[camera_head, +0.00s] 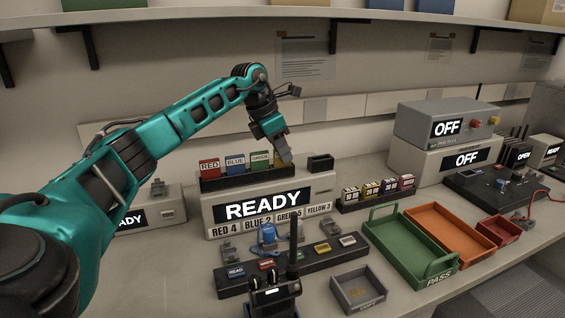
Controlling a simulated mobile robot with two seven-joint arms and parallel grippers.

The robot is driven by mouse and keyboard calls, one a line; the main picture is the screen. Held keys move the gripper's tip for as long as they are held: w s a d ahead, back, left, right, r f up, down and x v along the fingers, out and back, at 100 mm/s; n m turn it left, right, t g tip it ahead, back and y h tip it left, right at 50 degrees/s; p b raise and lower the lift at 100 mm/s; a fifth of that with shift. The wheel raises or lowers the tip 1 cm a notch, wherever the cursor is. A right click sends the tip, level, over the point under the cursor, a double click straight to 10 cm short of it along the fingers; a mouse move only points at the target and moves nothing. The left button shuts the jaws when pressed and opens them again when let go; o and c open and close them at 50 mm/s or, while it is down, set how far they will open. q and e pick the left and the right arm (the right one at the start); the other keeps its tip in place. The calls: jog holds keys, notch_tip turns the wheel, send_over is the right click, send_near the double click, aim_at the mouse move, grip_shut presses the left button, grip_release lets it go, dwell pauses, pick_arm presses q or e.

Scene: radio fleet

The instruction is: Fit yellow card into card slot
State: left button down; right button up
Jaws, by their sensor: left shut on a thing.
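The yellow card (280,159) is at the right end of the black card rack (240,181), next to the red card (209,167), blue card (235,163) and green card (259,159). My left gripper (284,155) reaches down from above and is shut on the yellow card, hiding most of it. I cannot tell if the card is still seated in the rack. A small black block (320,163) stands just right of it on the READY unit (265,205); it may be the card slot. My right gripper is not in view.
A black radio (273,297) with a tall antenna stands in front. Several coloured blocks (376,190) sit in a rack to the right. Green (440,266) and orange (450,232) trays lie further right. Grey units marked OFF (445,123) are stacked behind. A shelf runs overhead.

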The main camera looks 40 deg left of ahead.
pick_arm(q)
jog(key=shift+r, duration=0.2)
notch_tip(320, 180, up, 3)
jog(key=shift+f+p, duration=0.2)
jog(key=shift+p, duration=0.1)
jog(key=shift+d+r, duration=0.15)
jog(key=shift+r, duration=0.15)
jog(key=s+d, duration=0.4)
jog(key=d, duration=0.4)
jog(key=s+d+b, duration=0.1)
jog(key=s+d, duration=0.3)
jog(key=d, duration=0.3)
jog(key=shift+s+d, duration=0.15)
jog(key=shift+d, duration=0.25)
